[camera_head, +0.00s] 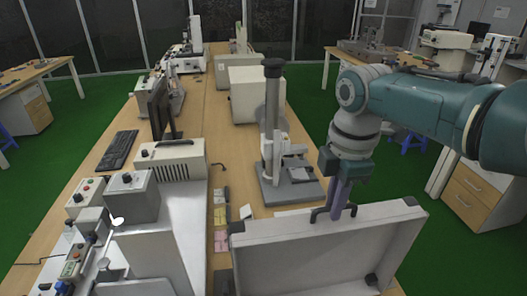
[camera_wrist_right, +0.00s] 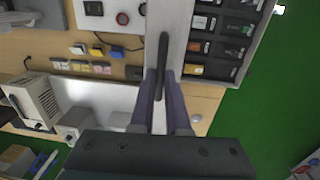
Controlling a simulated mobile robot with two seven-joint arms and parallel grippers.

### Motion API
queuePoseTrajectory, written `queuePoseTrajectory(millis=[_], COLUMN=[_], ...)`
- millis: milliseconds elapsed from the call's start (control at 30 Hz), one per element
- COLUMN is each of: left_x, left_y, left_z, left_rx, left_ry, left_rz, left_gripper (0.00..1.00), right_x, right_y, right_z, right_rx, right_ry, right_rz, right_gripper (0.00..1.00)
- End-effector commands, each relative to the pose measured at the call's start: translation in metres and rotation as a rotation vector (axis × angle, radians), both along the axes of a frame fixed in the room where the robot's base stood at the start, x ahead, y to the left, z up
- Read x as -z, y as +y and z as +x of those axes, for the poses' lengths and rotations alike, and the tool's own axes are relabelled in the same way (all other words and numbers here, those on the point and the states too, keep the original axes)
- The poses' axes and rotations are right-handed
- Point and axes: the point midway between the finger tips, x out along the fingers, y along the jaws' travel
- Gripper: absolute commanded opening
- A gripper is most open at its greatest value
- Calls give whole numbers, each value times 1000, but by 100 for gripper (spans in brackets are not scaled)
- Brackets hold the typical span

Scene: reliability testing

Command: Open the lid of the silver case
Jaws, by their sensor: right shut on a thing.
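The silver case (camera_head: 300,255) is at the bottom of the head view, cut off by the frame edge. Its lid stands raised and tilted, with the pale recessed inner side facing me. My right gripper (camera_head: 335,212) reaches down to the middle of the lid's upper rim. It is shut on the dark handle there. In the right wrist view the handle (camera_wrist_right: 161,68) lies between the two purple fingers of the gripper (camera_wrist_right: 161,80). The case's hinge and most of its lower part are hidden in the head view. My left gripper does not show.
A grey microscope stand (camera_head: 285,188) stands just behind the lid. A monitor (camera_head: 163,105), a keyboard (camera_head: 118,150) and grey boxes (camera_head: 130,195) fill the table's left. Small coloured pads (camera_head: 220,218) lie left of the lid. Green floor is at the right.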

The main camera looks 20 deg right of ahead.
Motion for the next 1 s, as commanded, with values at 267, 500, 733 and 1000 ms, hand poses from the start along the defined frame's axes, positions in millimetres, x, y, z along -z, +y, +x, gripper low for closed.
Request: queuePoseTrajectory(millis=[267,500,733,1000], left_x=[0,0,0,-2], left_y=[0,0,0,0], left_z=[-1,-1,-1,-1], left_rx=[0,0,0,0], left_ry=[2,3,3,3], left_rz=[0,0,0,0], left_gripper=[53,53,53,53], right_x=[1,1,0,-6], right_y=[1,1,1,0], right_z=[0,0,0,0], right_rx=[-2,-2,-1,-1], right_ry=[0,0,0,-2], right_rz=[3,3,2,1], right_gripper=[0,25,42,42])
